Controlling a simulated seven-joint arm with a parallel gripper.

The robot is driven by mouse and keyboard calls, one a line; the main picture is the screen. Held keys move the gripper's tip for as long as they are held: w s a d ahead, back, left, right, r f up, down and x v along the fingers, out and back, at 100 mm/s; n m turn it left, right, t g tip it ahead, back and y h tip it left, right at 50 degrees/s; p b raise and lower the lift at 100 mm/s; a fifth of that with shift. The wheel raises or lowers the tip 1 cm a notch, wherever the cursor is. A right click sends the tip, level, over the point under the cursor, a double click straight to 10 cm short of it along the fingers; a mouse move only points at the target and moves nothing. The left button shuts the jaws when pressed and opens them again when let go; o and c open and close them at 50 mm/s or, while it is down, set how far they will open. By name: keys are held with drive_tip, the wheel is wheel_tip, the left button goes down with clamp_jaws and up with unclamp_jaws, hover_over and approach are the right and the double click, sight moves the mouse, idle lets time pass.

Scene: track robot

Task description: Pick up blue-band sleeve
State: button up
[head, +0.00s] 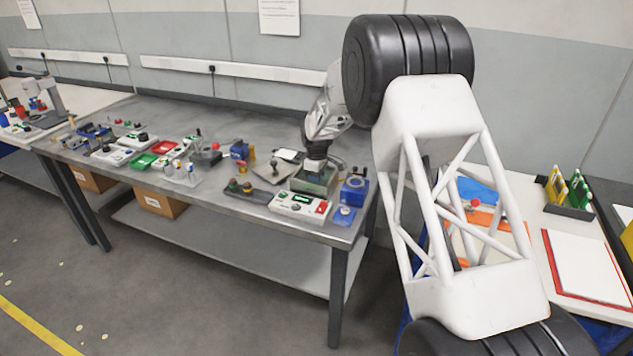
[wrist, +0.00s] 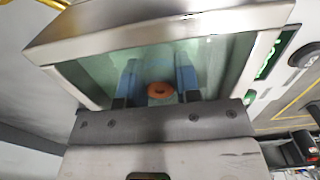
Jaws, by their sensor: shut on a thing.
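My gripper (head: 316,165) reaches down into a glass-sided box with a metal rim (head: 314,185) near the right end of the grey workbench. In the wrist view the two blue fingers (wrist: 158,78) are inside the box, behind its clear greenish wall. They are shut on a small orange-brown round piece (wrist: 161,91) with a dark centre. No blue band can be made out on it, so I cannot tell if it is the blue-band sleeve. The box's metal rim (wrist: 170,28) crosses the top of the wrist view. In the head view the held piece is hidden.
A white device with a green display and red button (head: 300,205) stands just in front of the box. A blue device (head: 354,190) is close on its right, and a dark tray with knobs (head: 250,190) on its left. Several other fixtures crowd the bench (head: 225,212) further left.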

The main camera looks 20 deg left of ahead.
drive_tip(key=shift+r, duration=0.2)
drive_tip(key=shift+r, duration=4.85)
drive_tip(key=shift+d, duration=0.15)
